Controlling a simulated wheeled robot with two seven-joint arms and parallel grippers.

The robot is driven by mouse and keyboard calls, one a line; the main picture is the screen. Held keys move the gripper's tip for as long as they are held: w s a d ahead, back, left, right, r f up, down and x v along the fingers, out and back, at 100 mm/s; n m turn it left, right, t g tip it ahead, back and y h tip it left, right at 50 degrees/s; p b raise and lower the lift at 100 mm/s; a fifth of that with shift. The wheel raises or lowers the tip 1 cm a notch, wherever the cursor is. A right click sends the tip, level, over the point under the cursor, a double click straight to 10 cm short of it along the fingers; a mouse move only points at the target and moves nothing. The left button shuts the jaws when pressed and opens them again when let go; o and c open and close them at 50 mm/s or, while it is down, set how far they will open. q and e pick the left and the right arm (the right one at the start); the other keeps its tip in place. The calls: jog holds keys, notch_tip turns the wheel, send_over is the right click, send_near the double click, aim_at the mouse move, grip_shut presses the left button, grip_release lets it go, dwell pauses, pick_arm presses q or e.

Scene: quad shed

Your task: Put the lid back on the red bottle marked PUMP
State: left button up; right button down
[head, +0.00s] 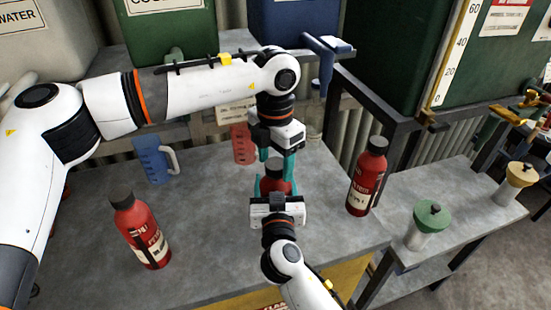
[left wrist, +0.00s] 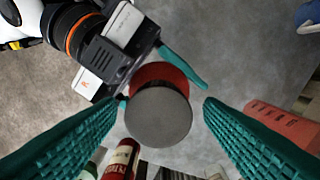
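A red bottle (head: 275,178) stands upright on the grey bench, with its label hidden, so I cannot read PUMP on it. A dark round lid (left wrist: 158,118) sits at its top in the left wrist view, with the red shoulder showing behind. My left gripper (head: 276,160) points down from above, its teal fingers on either side of the lid. In the left wrist view a small gap shows between lid and right-hand finger. My right gripper (head: 273,187) comes from the front, with its teal fingers against both sides of the bottle.
Capped red bottles stand at left (head: 140,232) and right (head: 366,178). A blue jug (head: 154,160) and a red cup (head: 243,145) stand behind. A green-topped container (head: 428,222) is on the right side bench. Bare bench lies between the left bottle and my grippers.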

pick_arm(q)
notch_tip(320, 180, up, 12)
dwell(0.7)
pick_arm(e)
jog(key=shift+c, duration=1.3)
grip_release()
jog(key=shift+s, duration=0.1)
